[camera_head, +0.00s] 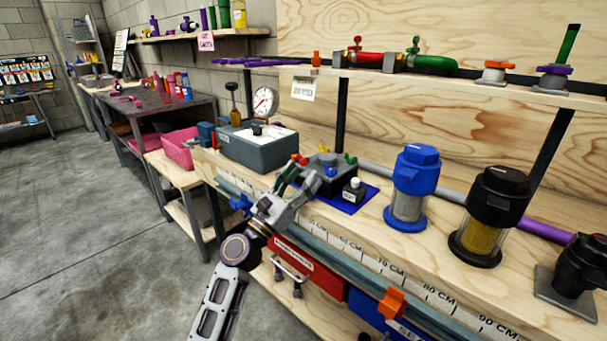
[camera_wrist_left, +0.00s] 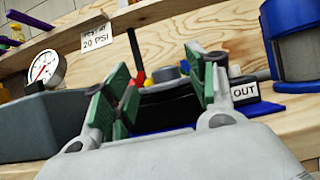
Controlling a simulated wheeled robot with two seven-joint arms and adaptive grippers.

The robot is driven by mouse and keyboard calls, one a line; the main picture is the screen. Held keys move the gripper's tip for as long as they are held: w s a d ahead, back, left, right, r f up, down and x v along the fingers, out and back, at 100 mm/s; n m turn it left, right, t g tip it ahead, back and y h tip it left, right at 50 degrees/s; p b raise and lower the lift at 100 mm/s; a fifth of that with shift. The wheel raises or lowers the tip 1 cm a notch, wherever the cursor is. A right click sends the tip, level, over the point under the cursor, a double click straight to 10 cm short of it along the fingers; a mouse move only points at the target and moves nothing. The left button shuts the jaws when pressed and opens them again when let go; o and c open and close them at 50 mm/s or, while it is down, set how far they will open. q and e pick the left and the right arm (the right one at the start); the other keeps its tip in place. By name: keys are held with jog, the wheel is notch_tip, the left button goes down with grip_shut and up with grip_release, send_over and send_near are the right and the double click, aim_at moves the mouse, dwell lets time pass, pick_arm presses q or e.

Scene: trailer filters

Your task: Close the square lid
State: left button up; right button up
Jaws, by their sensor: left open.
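I cannot make out for certain which part is the square lid. A dark block (camera_head: 324,166) with small coloured knobs stands on a blue mat (camera_head: 352,202) on the bench. Beside it is a small black box with a white knob (camera_head: 354,189). My left gripper (camera_head: 294,178) is open at the near left side of the dark block, its green-padded fingers pointing towards it. In the left wrist view, the dark block (camera_wrist_left: 165,100) shows between the spread fingers (camera_wrist_left: 160,92), partly hidden by them. I cannot tell whether they touch it. My right gripper is not in view.
A grey case (camera_head: 256,150) with a pressure gauge (camera_head: 265,101) stands left of the block. To the right are a blue-capped filter (camera_head: 412,185) and a black-capped filter (camera_head: 488,215). An orange clamp (camera_head: 391,302) sits on the bench's front edge. A shelf (camera_head: 440,86) runs behind.

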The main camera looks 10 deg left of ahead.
pick_arm(q)
jog(key=v, duration=1)
jog(key=shift+s+a, duration=0.15)
jog(key=shift+a, duration=0.05)
dwell(0.6)
